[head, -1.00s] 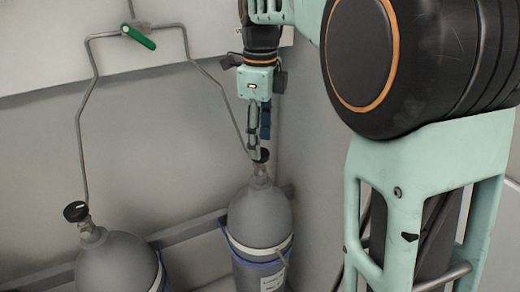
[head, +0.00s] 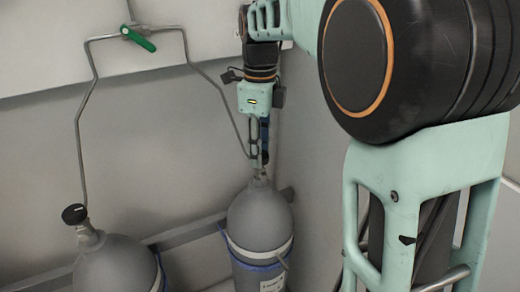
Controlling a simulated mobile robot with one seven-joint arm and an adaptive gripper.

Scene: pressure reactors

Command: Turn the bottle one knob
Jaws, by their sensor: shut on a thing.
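Two grey gas bottles stand against the wall; I cannot tell from the view which one is bottle one.
A thin grey pipe (head: 78,120) runs from the left bottle up to a green-handled valve (head: 138,38) and down towards the right bottle. A rail (head: 187,232) crosses behind the bottles. A side wall (head: 312,190) stands close to the right bottle.

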